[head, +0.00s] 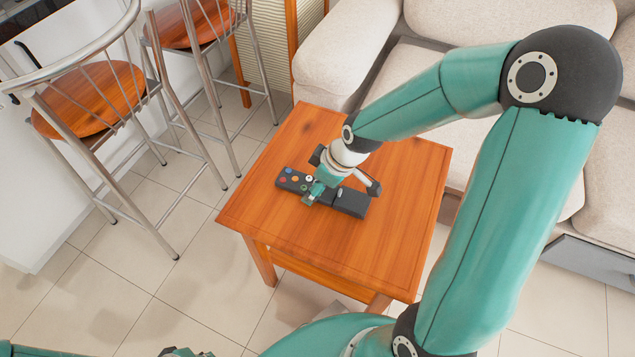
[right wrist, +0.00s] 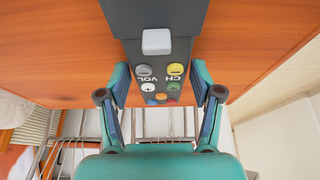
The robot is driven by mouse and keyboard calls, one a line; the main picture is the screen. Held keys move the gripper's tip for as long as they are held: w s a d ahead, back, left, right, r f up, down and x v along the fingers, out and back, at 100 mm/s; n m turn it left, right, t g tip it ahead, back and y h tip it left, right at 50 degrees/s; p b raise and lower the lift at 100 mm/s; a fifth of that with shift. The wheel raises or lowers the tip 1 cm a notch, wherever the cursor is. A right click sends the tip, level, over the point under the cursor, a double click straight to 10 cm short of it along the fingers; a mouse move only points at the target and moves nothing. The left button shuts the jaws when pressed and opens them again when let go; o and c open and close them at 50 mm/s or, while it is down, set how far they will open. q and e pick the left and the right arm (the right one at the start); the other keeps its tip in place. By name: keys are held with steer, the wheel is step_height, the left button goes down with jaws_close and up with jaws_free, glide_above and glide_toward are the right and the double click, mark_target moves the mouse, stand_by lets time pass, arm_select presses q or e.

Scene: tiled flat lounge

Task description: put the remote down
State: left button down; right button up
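The dark grey remote (head: 350,202) with coloured buttons is over the wooden table (head: 290,237), flat or nearly so. I cannot tell whether it rests on the top or is held just above it. My right gripper (head: 318,190) is around its middle from above. Part of the remote is hidden by the gripper in the head view. Only a sliver of what seems my left gripper (head: 185,353) shows at the bottom edge.
A beige sofa (head: 340,50) stands close behind and right of the table. Two metal bar stools with wooden seats (head: 90,100) stand at the left. The table top around the remote is bare, and the tiled floor (head: 110,290) in front left is clear.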

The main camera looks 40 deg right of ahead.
mark_target(336, 195)
steer(key=shift+o, duration=0.7)
steer(key=shift+r, duration=0.15)
steer(key=shift+d+r, duration=0.1)
steer(key=shift+r, duration=0.2)
steer(key=p+v, duration=0.3)
steer(key=v, duration=0.8)
steer(key=shift+s, duration=0.25)
steer(key=shift+r, duration=0.1)
steer(key=shift+r+p, duration=0.1)
steer(key=shift+p, duration=0.25)
